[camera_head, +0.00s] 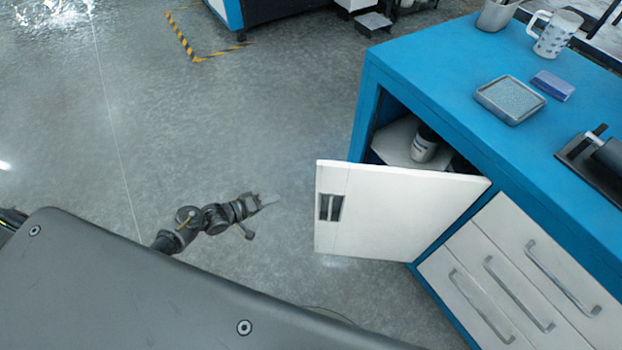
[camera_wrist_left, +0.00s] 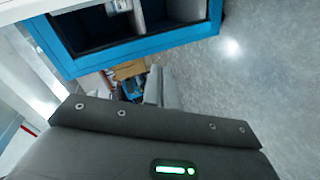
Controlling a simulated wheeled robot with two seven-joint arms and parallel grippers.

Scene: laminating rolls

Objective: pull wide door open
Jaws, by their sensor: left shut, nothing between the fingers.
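The wide white door (camera_head: 395,210) of the blue cabinet (camera_head: 455,85) stands ajar in the head view, swung out from its hinge side at the right. Its dark recessed handle (camera_head: 329,207) is near the free left edge. My left gripper (camera_head: 272,200) is shut and empty, left of the door, with a gap between its fingertips and the door edge. In the left wrist view the grey fingers (camera_wrist_left: 158,85) are close together, in front of a blue-framed opening. My right gripper is not in view.
Inside the cabinet a bottle (camera_head: 425,144) stands on a pale shelf. White drawers (camera_head: 520,270) are right of the door. A mug (camera_head: 553,33), a grey tray (camera_head: 509,99) and a blue block (camera_head: 553,86) are on top.

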